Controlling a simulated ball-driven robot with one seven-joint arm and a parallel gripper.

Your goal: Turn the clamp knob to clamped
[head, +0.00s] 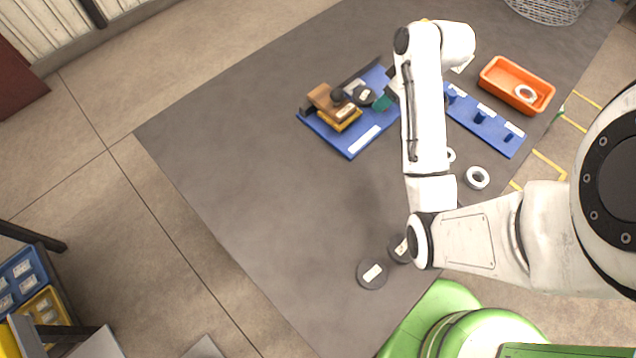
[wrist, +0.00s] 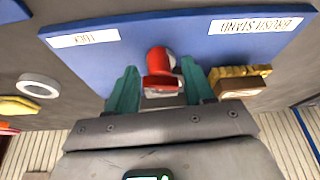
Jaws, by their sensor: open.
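My gripper (head: 385,102) is over the right part of a blue board (head: 365,142). In the wrist view its two teal fingers (wrist: 160,72) are open. A red knob-like part (wrist: 158,62) with a pale lower end shows between them, with gaps on both sides. I cannot tell for sure that this is the clamp knob, nor which setting it is at. In the head view I cannot make out the red part. The board also shows in the wrist view (wrist: 165,38), with two white labels, one reading "BRUSH STAND".
A wooden brush (head: 332,102) sits on the board, left of the gripper. A blue peg rack (head: 497,135), an orange bin (head: 516,85) and a pale ring (head: 477,178) lie to the right. A dark disc (head: 372,274) lies near the front. The table's left part is clear.

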